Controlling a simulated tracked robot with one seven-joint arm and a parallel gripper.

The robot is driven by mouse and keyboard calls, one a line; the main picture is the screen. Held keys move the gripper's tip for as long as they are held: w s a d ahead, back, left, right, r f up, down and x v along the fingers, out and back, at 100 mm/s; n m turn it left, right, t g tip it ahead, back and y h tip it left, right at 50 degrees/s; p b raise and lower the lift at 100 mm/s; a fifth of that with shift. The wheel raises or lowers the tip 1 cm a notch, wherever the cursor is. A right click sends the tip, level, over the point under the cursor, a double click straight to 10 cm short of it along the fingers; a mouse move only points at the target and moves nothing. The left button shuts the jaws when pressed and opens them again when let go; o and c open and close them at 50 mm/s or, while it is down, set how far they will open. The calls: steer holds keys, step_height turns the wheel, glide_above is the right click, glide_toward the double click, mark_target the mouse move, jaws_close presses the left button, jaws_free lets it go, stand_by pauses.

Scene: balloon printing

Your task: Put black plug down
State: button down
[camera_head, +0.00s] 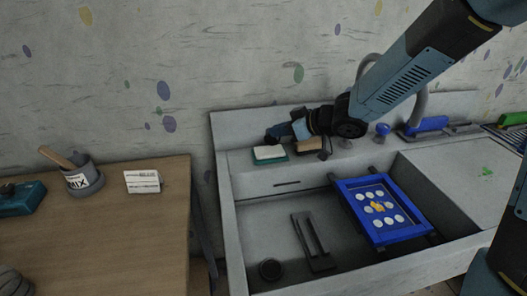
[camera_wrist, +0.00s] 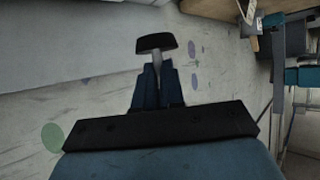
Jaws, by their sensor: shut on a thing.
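My gripper (camera_head: 279,132) is at the wall-side ledge of the sink, pointing left, above and behind a white-and-teal block. In the wrist view my gripper (camera_wrist: 157,75) is shut on the black plug (camera_wrist: 156,43), which has a wide dark head and a paler stem between the fingers. In the head view the plug is small and dark at the fingertips, hard to make out. Whether it touches the ledge cannot be told. A dark round spot (camera_head: 270,269), perhaps the drain, is on the sink floor at lower left.
The white-and-teal block (camera_head: 269,154) and a brown-and-dark block (camera_head: 310,145) sit on the ledge. A blue frame with white discs (camera_head: 374,183) rests in the sink (camera_head: 226,205), beside a dark slotted bar (camera_head: 312,240). A wooden table (camera_head: 115,215) stands left.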

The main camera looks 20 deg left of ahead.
steer(key=x, duration=1)
steer(key=f+x, duration=0.1)
steer(key=x, duration=0.4)
steer(key=shift+s+d+f, duration=0.1)
steer(key=shift+d+f, duration=0.05)
steer(key=shift+a+f, duration=0.35)
steer(key=shift+f, duration=0.15)
steer(key=f, duration=0.3)
steer(key=shift+w+a+f, duration=0.1)
steer(key=shift+w, duration=0.1)
steer(key=c, duration=1.2)
jaws_free()
steer(key=shift+c, duration=0.2)
